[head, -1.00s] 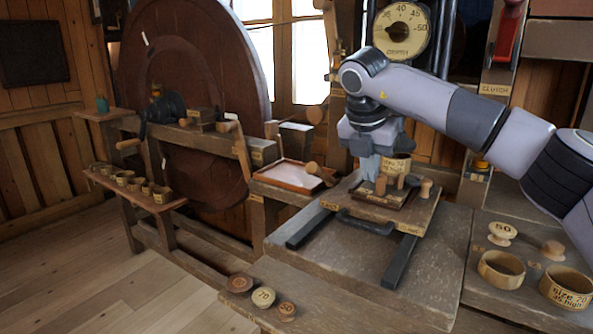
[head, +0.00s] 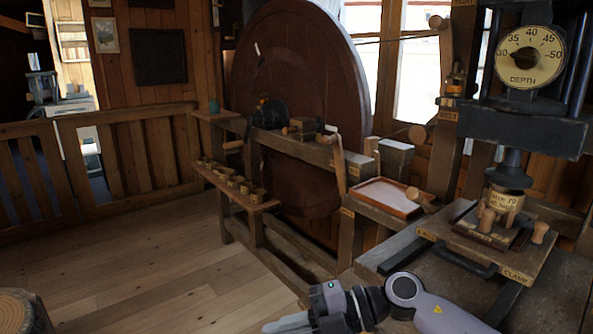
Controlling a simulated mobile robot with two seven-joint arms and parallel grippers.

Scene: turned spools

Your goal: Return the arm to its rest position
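My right arm comes in low from the right, and its gripper (head: 286,323) points left at the bottom edge. The fingers are partly cut off by the frame, so their opening does not show. The gripper is apart from the press and its clamp board (head: 508,258). A wooden ring marked size 70 (head: 505,199) stands on the board under the press's dark ram (head: 510,172), with wooden pegs around it. Whether ram and ring touch is hard to tell. My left gripper is not in view.
A depth dial (head: 530,57) tops the press. A tray with a white surface (head: 382,198) stands left of the clamp board. A shelf (head: 232,192) holds several small wooden cups. A big wooden wheel (head: 300,60) stands behind.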

